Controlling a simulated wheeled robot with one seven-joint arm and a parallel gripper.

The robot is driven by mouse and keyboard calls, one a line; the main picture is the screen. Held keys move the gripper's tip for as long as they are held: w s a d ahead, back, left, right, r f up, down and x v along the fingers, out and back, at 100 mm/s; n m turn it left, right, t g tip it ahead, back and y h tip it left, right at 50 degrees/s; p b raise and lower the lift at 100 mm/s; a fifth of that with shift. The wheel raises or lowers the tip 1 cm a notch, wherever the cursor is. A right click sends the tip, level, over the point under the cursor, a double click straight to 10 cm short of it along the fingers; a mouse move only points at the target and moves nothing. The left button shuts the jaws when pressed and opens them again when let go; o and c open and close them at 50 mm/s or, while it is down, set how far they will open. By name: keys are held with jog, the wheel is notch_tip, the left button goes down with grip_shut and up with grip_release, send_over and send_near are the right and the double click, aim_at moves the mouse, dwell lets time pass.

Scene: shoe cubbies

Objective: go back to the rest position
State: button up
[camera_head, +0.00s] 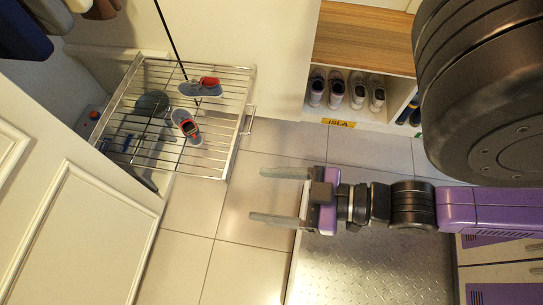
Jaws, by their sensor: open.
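My gripper (284,195) is open and empty. Its two fingers point left and are spread apart over the tiled floor. It is apart from the wire rack and the cubby. My purple and black arm reaches in from the right edge. A grey and red shoe (200,88) and a second grey and red shoe (186,126) lie on the wire rack (246,92) at upper left.
A wooden-topped cubby (362,38) at upper right holds several shoes (337,90) above a yellow ISLA label (338,123). A white panelled door (70,215) stands at left. A metal plate (375,265) lies below my arm. Tiled floor (225,262) is clear left of my gripper.

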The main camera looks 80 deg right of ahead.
jog(key=shift+s+r, duration=0.15)
jog(key=shift+r, duration=0.35)
notch_tip(320, 180, up, 21)
jog(key=p, duration=2.1)
